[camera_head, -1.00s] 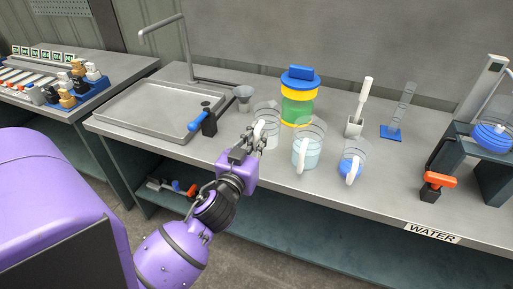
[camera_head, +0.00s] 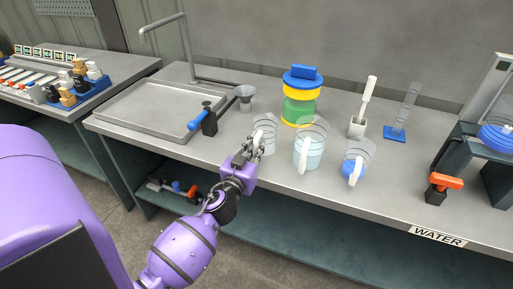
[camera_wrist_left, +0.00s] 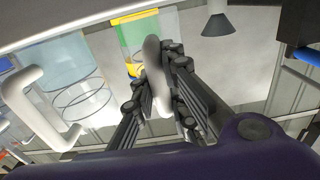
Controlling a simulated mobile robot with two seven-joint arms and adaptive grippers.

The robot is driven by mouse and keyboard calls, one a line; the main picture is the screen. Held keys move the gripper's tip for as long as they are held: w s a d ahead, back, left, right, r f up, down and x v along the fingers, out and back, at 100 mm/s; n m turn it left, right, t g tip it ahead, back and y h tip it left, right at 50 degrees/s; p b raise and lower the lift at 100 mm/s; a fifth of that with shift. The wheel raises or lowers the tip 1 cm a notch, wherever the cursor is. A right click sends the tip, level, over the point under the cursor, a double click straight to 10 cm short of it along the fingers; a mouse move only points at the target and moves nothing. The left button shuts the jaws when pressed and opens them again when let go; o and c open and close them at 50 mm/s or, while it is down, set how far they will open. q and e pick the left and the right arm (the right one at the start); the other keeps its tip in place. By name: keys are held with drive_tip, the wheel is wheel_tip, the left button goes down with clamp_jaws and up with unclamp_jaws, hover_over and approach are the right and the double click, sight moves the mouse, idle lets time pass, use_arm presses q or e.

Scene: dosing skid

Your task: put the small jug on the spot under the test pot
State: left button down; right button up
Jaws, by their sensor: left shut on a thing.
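The small jug (camera_head: 268,136) is clear with a pale handle and stands at the left of a row of jugs. My left gripper (camera_head: 255,147) is shut on its handle, which shows between the fingers in the left wrist view (camera_wrist_left: 154,70). I cannot tell whether the jug touches the bench. The test pot (camera_head: 497,137), clear with blue at its bottom, is on a dark stand at the far right. The spot under it is not clearly visible. My right gripper is not in view.
A larger jug (camera_head: 309,152) stands close right of the held one; a jug with blue in it (camera_head: 354,168) is further right. A green-and-yellow container (camera_head: 299,108) stands behind. An orange-handled valve (camera_head: 443,184) is before the stand. A funnel (camera_head: 244,93) is behind left.

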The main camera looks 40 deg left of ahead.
use_arm(q)
drive_tip(key=shift+f, duration=0.2)
drive_tip(key=c, duration=1.7)
unclamp_jaws()
drive_tip(key=shift+c, duration=0.2)
